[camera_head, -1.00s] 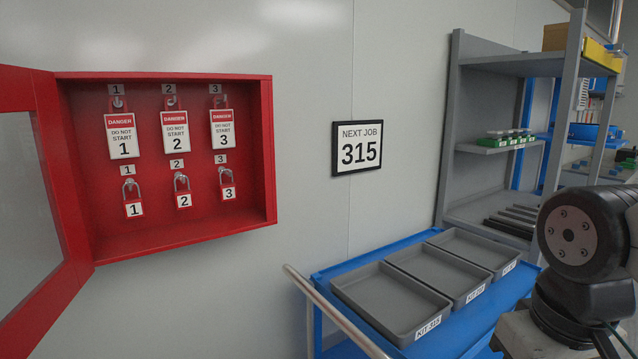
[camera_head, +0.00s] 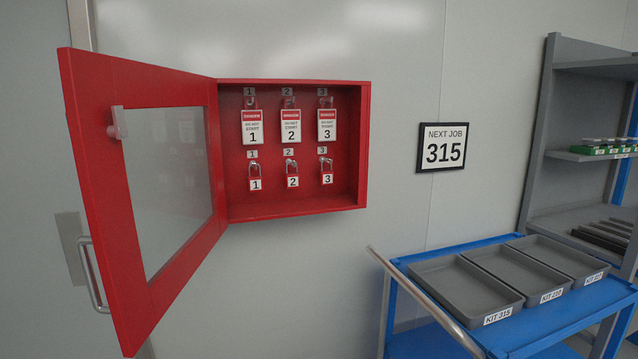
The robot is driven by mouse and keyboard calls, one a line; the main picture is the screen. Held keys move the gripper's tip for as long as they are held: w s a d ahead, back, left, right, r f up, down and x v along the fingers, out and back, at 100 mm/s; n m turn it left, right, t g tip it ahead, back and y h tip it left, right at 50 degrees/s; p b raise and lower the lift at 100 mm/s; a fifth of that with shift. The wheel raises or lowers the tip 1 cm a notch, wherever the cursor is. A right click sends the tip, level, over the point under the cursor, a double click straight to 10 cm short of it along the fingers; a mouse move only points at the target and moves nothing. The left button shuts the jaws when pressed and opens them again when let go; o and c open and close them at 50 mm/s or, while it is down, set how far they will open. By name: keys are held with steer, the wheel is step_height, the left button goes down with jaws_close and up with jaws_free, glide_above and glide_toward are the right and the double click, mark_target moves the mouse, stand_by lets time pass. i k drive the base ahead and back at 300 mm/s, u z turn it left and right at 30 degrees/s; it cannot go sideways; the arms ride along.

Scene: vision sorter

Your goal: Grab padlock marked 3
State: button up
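The padlock marked 3 (camera_head: 327,178) is small and red with a white label and a silver shackle. It hangs on a hook at the lower right inside the red wall cabinet (camera_head: 290,212). The padlock marked 2 (camera_head: 292,181) and the padlock marked 1 (camera_head: 255,184) hang to its left in the same row. A danger tag marked 3 (camera_head: 327,125) hangs above it. My gripper is not in view.
The cabinet's glazed door (camera_head: 135,240) stands wide open to the left. A blue cart (camera_head: 420,338) with grey kit trays (camera_head: 468,292) and a metal handle stands at the lower right. A sign reading 315 (camera_head: 442,147) is on the wall. Grey shelving (camera_head: 540,130) is at the far right.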

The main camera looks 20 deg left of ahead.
mark_target(326, 177)
steer(key=u, duration=0.95)
